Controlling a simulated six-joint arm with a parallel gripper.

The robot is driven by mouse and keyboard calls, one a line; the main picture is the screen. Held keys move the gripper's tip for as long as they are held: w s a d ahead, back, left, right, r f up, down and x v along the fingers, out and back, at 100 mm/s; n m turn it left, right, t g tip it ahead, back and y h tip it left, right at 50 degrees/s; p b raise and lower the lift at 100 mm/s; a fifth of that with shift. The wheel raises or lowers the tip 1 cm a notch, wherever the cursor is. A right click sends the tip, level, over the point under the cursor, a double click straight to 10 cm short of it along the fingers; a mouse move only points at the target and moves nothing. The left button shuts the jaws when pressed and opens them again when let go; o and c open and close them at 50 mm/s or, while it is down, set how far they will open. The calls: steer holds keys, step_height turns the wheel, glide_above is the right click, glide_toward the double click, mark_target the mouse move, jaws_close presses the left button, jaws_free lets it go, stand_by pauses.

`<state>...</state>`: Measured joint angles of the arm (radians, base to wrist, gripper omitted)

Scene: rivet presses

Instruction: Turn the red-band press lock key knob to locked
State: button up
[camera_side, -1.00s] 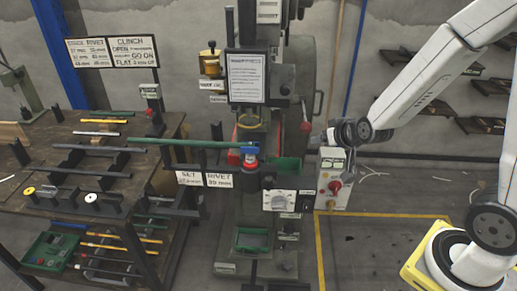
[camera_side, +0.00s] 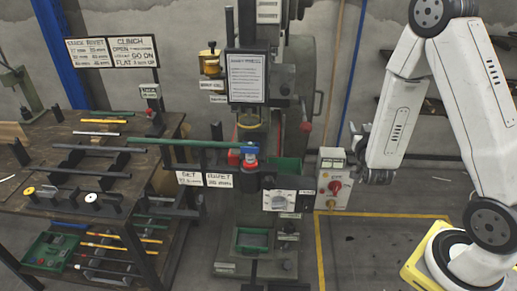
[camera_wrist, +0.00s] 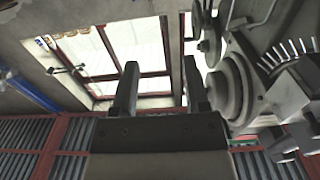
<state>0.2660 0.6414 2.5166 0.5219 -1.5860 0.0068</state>
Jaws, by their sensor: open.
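The press (camera_side: 247,120) stands in the middle of the side view. The end of my arm is just right of the box, apart from the knobs; my fingers are too small to make out there. In the wrist view my gripper (camera_wrist: 160,85) is open, with nothing between its two fingers. No knob shows in that view.
A workbench (camera_side: 150,125) with rods and small parts stands on the left. A green bar (camera_side: 185,143) reaches from it to the press. The wrist view shows windows (camera_wrist: 85,55) and round machine wheels (camera_wrist: 235,85) close on the right.

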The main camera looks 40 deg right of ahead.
glide_toward(332, 206)
steer(key=x, duration=0.2)
steer(key=shift+d, duration=0.1)
steer(key=shift+w, duration=0.1)
steer(key=shift+x, duration=3.8)
jaws_close()
